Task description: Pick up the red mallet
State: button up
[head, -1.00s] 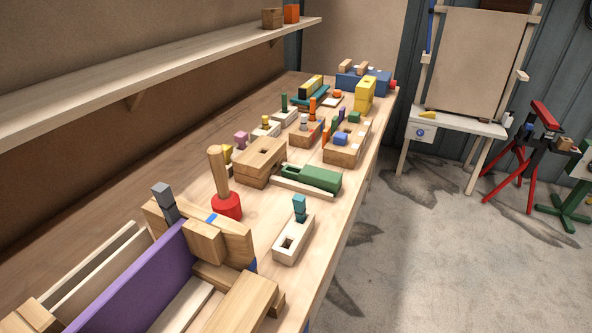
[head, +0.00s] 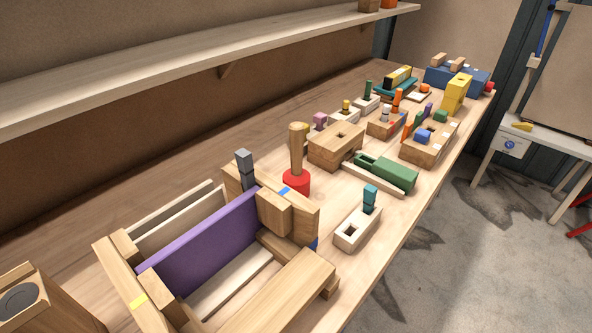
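The red mallet stands upright on the workbench, head down, in the middle of the head view. Its red head (head: 296,183) rests on or near the bench top, and its wooden handle (head: 298,148) points up. The lower front of the head is partly hidden by the wooden jig in front of it. My gripper is not in view.
A wooden jig with a purple board (head: 205,243) stands in front of the mallet. A grey peg (head: 245,168) rises left of it. A wooden block (head: 336,146) and a green tool (head: 387,172) lie behind. A shelf (head: 200,65) overhangs the bench.

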aim_at(297, 178)
jog(key=i+l+u, duration=0.2)
jog(key=i+l, duration=0.15)
jog(key=i+l+u, duration=0.2)
jog(key=l, duration=0.3)
jog(key=i+l+u, duration=0.2)
jog(key=i+l, duration=0.15)
jog(key=l, duration=0.15)
